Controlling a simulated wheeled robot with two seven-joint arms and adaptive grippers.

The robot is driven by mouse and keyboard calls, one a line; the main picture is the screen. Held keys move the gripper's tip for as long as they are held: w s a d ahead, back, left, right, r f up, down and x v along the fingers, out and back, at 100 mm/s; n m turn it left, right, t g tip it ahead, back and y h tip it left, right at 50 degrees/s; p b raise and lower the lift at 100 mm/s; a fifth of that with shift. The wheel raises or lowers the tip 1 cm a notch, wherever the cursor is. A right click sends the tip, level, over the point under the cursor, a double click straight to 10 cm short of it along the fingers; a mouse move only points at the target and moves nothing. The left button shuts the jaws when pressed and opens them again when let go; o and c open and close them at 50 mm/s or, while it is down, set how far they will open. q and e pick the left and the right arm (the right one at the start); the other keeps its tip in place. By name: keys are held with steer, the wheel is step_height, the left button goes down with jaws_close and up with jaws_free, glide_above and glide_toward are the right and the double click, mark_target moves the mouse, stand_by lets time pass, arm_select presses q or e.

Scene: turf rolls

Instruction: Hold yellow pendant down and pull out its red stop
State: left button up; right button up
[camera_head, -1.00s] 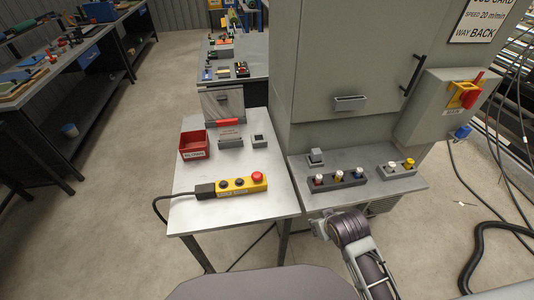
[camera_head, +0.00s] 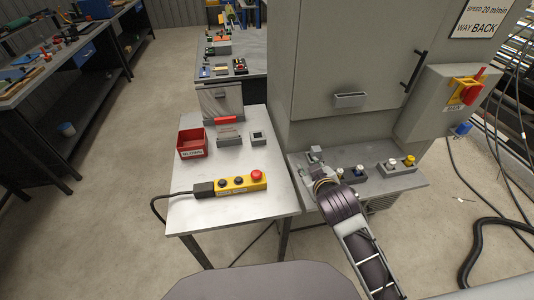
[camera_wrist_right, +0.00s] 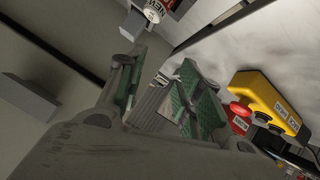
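The yellow pendant (camera_head: 233,186) lies on the grey table, with its red stop (camera_head: 257,174) at its right end and dark buttons along its top. The pendant also shows in the right wrist view (camera_wrist_right: 262,92), with the red stop (camera_wrist_right: 239,109) beside the finger. My right gripper (camera_head: 316,157) is above the shelf to the right of the pendant, apart from it. In the right wrist view its green-padded fingers (camera_wrist_right: 158,90) stand apart with nothing clearly held between them. My left gripper is not in view.
A red bin (camera_head: 192,144) and small grey blocks stand at the table's back. The shelf (camera_head: 408,180) carries pushbutton boxes, partly hidden by my right arm. A tall grey cabinet (camera_head: 345,60) rises behind. A black cable leaves the pendant's left end.

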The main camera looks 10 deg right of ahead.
steer(key=w+a+r+n+t+y, duration=0.35)
steer(key=a+r, duration=0.25)
steer(key=r, duration=0.5)
steer(key=w+a+r+n+t+y, duration=0.2)
steer(key=a+r+n+t+y, duration=0.3)
steer(key=r, duration=0.7)
steer(key=s+a+r+n+g+y, duration=0.1)
steer(key=s+a+r+n+y, duration=0.15)
steer(key=a+n+y, duration=0.2)
steer(key=s+a+r+n+g+y, duration=0.1)
steer(key=a+r+n+y, duration=0.3)
steer(key=a+n, duration=0.15)
steer(key=s+a+f+n+g+y, duration=0.35)
steer(key=s+a+n+g, duration=0.6)
steer(key=n+g, duration=0.75)
step_height(320, 180, down, 11)
steer(key=n+g+h, duration=0.2)
steer(key=n+h, duration=0.5)
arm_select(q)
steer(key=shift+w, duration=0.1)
arm_select(e)
steer(key=w+d+f+t+h, duration=0.1)
steer(key=w+d+f+h, duration=0.3)
steer(key=d, duration=0.4)
steer(key=w+d+f+t+h, duration=0.2)
steer(key=w+d+f+h, duration=0.2)
steer(key=d, duration=0.5)
steer(key=shift+w+f+n+h, duration=0.35)
steer(key=shift+w+h, duration=0.5)
steer(key=shift+w, duration=0.1)
